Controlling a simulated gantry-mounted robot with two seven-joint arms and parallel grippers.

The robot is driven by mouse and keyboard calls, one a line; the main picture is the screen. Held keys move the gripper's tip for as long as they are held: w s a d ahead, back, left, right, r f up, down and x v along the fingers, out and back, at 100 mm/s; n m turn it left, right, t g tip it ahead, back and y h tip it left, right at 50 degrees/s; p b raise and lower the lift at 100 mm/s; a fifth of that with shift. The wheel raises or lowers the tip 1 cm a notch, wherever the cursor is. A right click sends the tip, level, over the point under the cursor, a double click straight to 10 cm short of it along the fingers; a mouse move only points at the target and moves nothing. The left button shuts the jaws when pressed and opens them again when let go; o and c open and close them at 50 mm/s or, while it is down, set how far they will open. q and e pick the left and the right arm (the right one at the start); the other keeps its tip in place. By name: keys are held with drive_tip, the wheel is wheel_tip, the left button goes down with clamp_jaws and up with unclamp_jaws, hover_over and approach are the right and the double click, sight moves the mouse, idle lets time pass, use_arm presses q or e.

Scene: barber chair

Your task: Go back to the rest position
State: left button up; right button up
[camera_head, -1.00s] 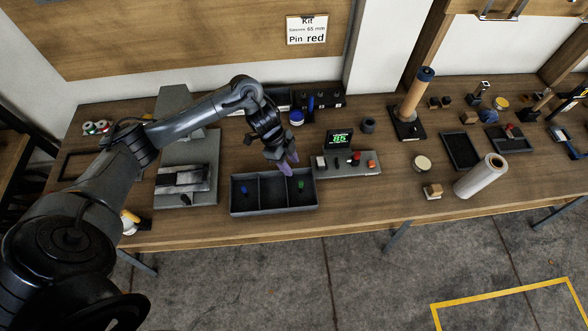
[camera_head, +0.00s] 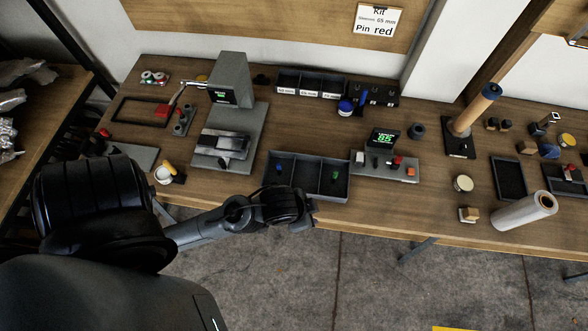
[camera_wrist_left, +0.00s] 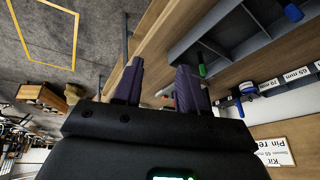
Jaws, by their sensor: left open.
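My left arm comes in low from the left in the head view. My left gripper (camera_head: 304,220) hangs in front of the grey divided tray (camera_head: 343,189), by the table's front edge. Its fingers are mostly hidden behind the wrist there. In the left wrist view the two purple fingers of the left gripper (camera_wrist_left: 160,86) stand apart, with nothing between them. The tray (camera_wrist_left: 262,42) shows beyond them at upper right. A blue pin (camera_head: 279,168) lies in the tray's left compartment and a green pin (camera_head: 335,175) in the right one. My right gripper is not in view.
A grey press-like machine (camera_head: 233,80) stands left of the tray. The display unit (camera_head: 383,138) is to its right, and labelled bins (camera_head: 311,83) are behind. A white roll (camera_head: 524,210) lies near the right front edge. The floor (camera_head: 375,270) before the table is clear.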

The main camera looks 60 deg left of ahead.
use_arm(q)
drive_tip(key=s, duration=0.2)
drive_tip(key=s+a+n+g, duration=0.1)
drive_tip(key=shift+s+r, duration=0.15)
drive_tip(key=shift+s, duration=0.2)
drive_tip(key=shift+r, duration=0.1)
wheel_tip(320, 180, up, 20)
drive_tip(key=p, duration=2)
